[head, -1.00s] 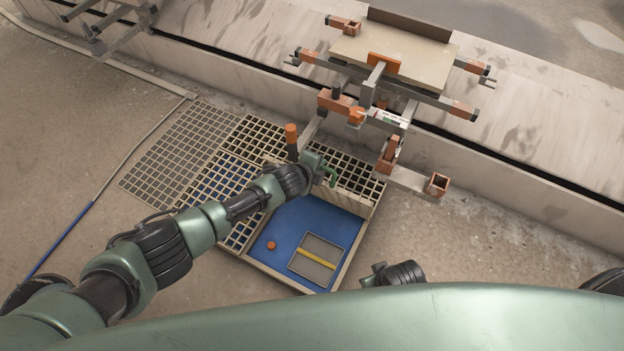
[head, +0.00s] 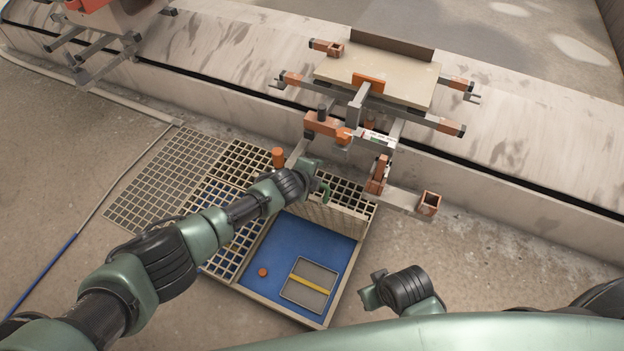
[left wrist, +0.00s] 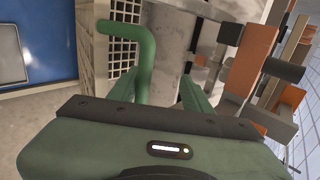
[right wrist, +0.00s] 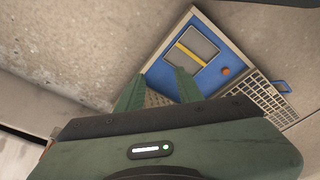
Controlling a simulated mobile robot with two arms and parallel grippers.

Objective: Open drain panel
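The drain pit has a blue floor (head: 318,246) and a pale frame, seen uncovered at its front right. A beige grated panel (head: 335,219) stands steeply along the pit's back edge; part is hidden by my left arm. My left gripper (head: 318,180) is at its top. In the left wrist view, a bent green bar (left wrist: 143,50), apparently the panel's handle, lies close to the left finger, beside the panel's grid (left wrist: 121,45). The left fingers (left wrist: 160,92) stand apart. My right gripper (head: 372,291) is open and empty, right of the pit; its fingers (right wrist: 158,85) show apart.
In the pit lie a framed plate with a yellow bar (head: 312,284) and an orange disc (head: 263,272). Flat grates (head: 160,180) lie to the left. A clamp-and-rail stand (head: 375,90) rises behind, near an orange-topped post (head: 278,158).

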